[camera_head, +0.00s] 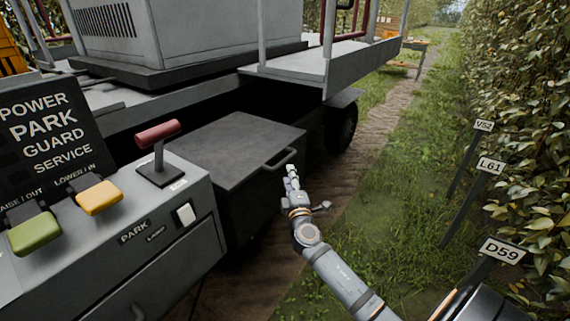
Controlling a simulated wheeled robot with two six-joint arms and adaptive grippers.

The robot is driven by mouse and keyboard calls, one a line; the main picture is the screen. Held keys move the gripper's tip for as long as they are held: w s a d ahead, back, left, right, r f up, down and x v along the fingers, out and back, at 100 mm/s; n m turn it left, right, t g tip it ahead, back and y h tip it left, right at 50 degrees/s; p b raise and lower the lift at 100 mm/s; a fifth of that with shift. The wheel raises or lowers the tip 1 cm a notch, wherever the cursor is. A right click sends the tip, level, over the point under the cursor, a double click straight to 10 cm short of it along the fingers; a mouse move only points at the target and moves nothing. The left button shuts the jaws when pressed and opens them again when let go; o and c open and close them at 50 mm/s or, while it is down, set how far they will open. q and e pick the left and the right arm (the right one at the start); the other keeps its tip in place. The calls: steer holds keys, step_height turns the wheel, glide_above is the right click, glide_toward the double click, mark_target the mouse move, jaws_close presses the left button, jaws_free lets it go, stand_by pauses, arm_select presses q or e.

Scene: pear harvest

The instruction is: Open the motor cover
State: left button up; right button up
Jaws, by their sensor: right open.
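A dark grey box with a flat lid (225,145) sits low on the machine, left of the picture's middle. I take this lid to be the motor cover; it looks closed. My right gripper (298,183) is open, just below and slightly right of the handle. I cannot tell whether a finger touches the handle. My left gripper is not in view.
A control panel (134,233) stands at the front left, with a red-handled lever (158,138), a yellow paddle (99,197) and a green paddle (35,233). A leafy hedge (530,120) with label stakes lines the right. Grass (375,235) lies between.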

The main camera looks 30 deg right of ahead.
mark_target(285, 160)
steer(key=x, duration=0.9)
steer(key=shift+f, duration=0.1)
jaws_close()
